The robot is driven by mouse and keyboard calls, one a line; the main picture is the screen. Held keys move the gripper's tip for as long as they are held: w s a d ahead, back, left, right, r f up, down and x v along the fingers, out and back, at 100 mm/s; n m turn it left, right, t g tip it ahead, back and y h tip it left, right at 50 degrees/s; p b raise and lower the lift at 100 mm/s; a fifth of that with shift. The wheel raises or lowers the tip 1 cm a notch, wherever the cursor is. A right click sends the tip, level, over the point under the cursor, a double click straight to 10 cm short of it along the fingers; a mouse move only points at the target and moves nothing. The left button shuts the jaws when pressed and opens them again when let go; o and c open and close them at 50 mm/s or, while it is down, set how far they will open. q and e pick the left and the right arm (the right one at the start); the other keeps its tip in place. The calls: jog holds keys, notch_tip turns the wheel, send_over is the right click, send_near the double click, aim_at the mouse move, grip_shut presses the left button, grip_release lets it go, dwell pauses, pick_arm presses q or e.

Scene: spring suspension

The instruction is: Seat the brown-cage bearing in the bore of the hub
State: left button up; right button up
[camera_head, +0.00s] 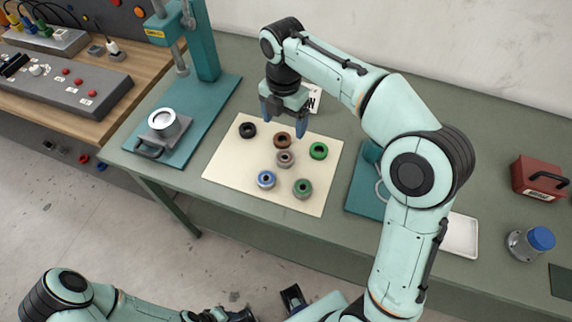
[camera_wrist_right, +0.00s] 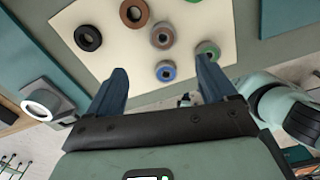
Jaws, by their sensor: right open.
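The brown-cage bearing (camera_head: 282,140) lies flat on a cream mat (camera_head: 226,166) with other bearings; it also shows at the top of the right wrist view (camera_wrist_right: 134,13). My right gripper (camera_head: 284,117) is open and empty above the mat's back edge, just behind and above the brown-cage bearing. In the wrist view its fingers (camera_wrist_right: 161,66) are wide apart with nothing between them. The hub, a silver ring-shaped part (camera_head: 163,123), stands upright on the teal press base at left; its bore faces up.
Black (camera_head: 248,130), green (camera_head: 318,150), grey-brown (camera_head: 285,158), blue (camera_head: 266,180) and another green bearing (camera_head: 302,188) share the mat. The teal press column (camera_head: 201,40) rises behind the hub.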

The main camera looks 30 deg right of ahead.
jog(key=b, duration=0.2)
send_over(285, 157)
jog(key=shift+n, duration=0.3)
jog(key=f, duration=0.8)
jog(key=shift+w+a+f, duration=0.1)
jog(key=shift+w, duration=0.3)
jog(key=f, duration=0.2)
jog(key=s+f, duration=0.1)
jog(key=f, duration=0.1)
jog(key=shift+b, duration=0.3)
jog(key=shift+w+f, duration=0.1)
jog(key=shift+f, duration=0.55)
jog(key=c, duration=1.4)
pick_arm(q)
jog(key=f, duration=0.1)
jog(key=s+f, duration=0.1)
jog(key=f, duration=0.1)
jog(key=shift+s, duration=0.25)
pick_arm(e)
jog(key=shift+r, duration=0.1)
jog(key=shift+r, duration=0.1)
